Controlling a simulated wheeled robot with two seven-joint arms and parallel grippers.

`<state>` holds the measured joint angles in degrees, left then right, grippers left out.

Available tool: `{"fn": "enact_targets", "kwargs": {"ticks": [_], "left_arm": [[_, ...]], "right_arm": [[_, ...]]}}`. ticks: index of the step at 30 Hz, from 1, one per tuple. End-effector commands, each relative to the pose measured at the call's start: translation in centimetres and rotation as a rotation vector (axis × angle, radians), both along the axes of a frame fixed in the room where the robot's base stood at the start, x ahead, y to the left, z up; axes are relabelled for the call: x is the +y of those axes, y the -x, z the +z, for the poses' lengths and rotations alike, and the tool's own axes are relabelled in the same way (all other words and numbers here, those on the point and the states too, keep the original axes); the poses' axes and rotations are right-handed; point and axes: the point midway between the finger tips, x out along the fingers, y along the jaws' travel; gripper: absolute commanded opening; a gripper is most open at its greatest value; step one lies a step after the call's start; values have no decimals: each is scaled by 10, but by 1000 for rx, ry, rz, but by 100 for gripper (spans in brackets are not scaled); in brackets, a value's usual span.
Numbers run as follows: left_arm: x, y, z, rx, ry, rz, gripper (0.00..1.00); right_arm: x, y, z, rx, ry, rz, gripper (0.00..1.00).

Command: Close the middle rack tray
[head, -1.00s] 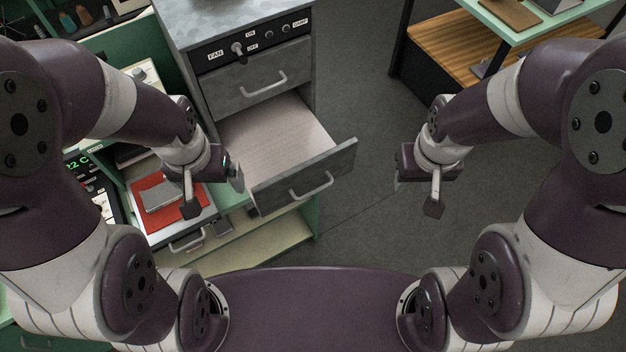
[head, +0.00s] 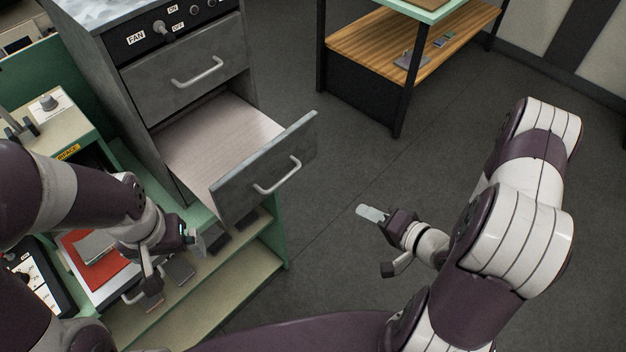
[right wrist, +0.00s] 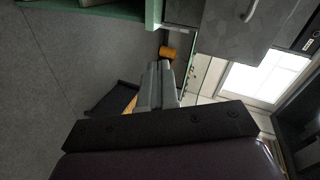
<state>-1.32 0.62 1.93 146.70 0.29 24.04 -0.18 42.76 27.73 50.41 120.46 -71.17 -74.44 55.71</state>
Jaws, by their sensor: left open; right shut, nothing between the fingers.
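A pulled-out tray (head: 97,297) with a red sheet (head: 108,270) and a grey flat piece on it shows at the lower left in the head view. My left arm covers part of it, and I cannot tell if it is the middle rack tray. My left gripper (head: 193,240) is open, over the tray's right side; I cannot tell if it touches anything. My right gripper (head: 370,213) is shut and empty, over the floor, right of the open grey drawer (head: 265,172). Its closed fingers also show in the right wrist view (right wrist: 158,84).
The grey cabinet (head: 185,75) has its lower drawer pulled far out; the drawer above is shut. A green-framed bench with a pale lower shelf (head: 205,290) stands beneath. A table with a wooden shelf (head: 420,50) stands at the back. Floor between is clear.

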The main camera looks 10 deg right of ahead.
Motion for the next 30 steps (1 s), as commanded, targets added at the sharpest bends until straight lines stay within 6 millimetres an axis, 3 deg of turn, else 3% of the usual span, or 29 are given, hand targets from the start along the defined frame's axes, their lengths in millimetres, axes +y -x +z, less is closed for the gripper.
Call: {"fn": "enact_targets", "kwargs": {"ticks": [1, 3, 6, 11, 24, 30], "left_arm": [[0, 0, 4, -1, 0, 0, 99], [0, 0, 4, -2, 0, 0, 99], [0, 0, 5, -2, 0, 0, 99], [0, 0, 12, -1, 0, 0, 99], [0, 0, 44, -1, 0, 0, 99], [0, 0, 52, -1, 0, 0, 99]], "right_arm": [[8, -5, 28, -69, -130, 3, 0], [12, -9, 57, -133, -287, 6, 0], [12, -11, 76, -152, -416, -12, 0], [23, -25, 78, -137, -431, -13, 0], [78, -100, 80, -140, -426, -13, 0], [90, -119, 77, -139, -426, -17, 0]]}}
